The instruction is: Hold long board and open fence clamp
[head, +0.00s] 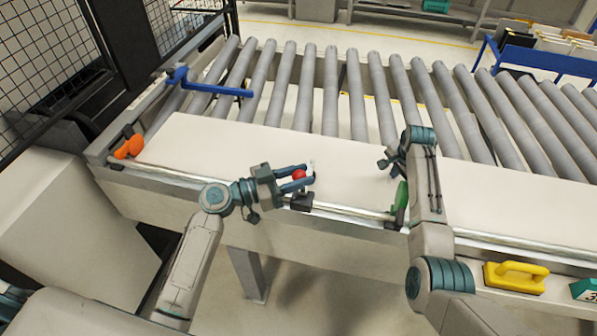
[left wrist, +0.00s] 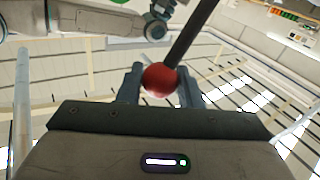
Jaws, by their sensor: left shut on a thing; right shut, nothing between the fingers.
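The long board (head: 230,139) is a pale flat panel lying along the rollers in the head view. The fence clamp's red ball knob (head: 299,174) stands above its small black base (head: 301,202) on the rail at the board's near edge. My left gripper (head: 306,176) is shut on the knob. In the left wrist view the red knob (left wrist: 160,79) sits between the fingers, with a dark lever rod (left wrist: 194,34) running up from it. My right gripper (head: 386,164) is shut and empty over the board; whether it touches the board I cannot tell.
A green handle (head: 401,196) stands on the rail beside my right arm. An orange knob (head: 129,147) is at the rail's left end. A blue bar (head: 210,88) lies over the rollers behind the board. A yellow handle (head: 517,276) sits at front right.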

